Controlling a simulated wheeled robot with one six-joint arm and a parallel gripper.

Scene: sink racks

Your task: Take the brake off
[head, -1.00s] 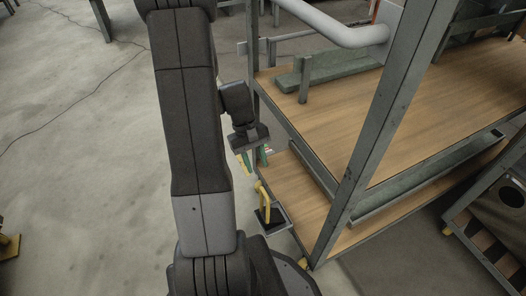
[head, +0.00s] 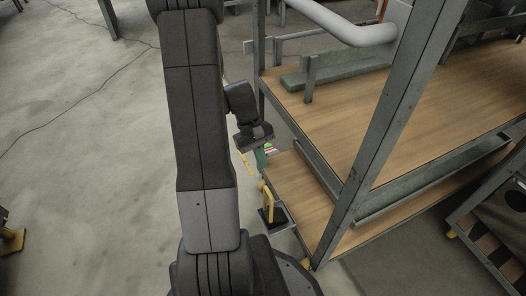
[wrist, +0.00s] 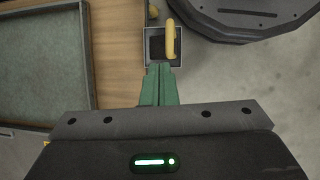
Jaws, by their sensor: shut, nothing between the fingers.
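The brake shows as a yellow lever (head: 268,203) standing up from a dark square plate at the cart's lower corner. In the wrist view the yellow lever (wrist: 171,38) lies just beyond my fingertips, over the right part of a dark, pale-rimmed square base (wrist: 154,47). My gripper (wrist: 160,68) has green fingers, shut together and empty. Its tips are at the near edge of the base, and I see no clear contact with the lever. In the head view my gripper (head: 262,157) is partly hidden, above and behind the lever.
The cart has a wooden upper deck (head: 345,120) and a lower wooden shelf (head: 297,185), with a grey metal post (head: 392,105) at its near corner. A grey pipe handle (head: 340,25) crosses the top. Bare concrete floor (head: 85,170) lies open to the left.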

